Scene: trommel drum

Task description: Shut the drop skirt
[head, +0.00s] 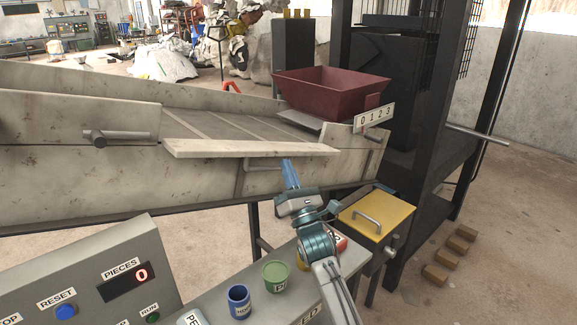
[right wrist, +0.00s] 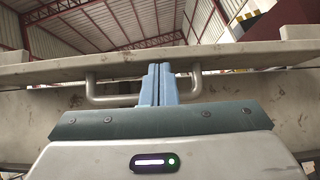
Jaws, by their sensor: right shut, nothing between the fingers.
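The drop skirt (head: 250,148) is a long pale panel on the near side of the conveyor. It lies tipped outward, leaving a gap in the side wall with the belt showing behind it. Its grey bar handle (head: 262,167) shows just below the panel's edge. In the right wrist view the skirt (right wrist: 60,68) crosses the picture, with the handle (right wrist: 103,99) below it. My right gripper (head: 287,163) is shut and empty, its blue fingers in front of the handle's middle and close under the skirt's edge. Whether they touch it, I cannot tell. My left gripper is not in view.
A dark red hopper (head: 330,88) stands at the conveyor's far end, beside a 0-1-2-3 plate (head: 374,117). A yellow-topped box (head: 376,213) is right of my arm. A grey control console (head: 90,275) and blue (head: 239,301) and green (head: 275,276) cups are in front.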

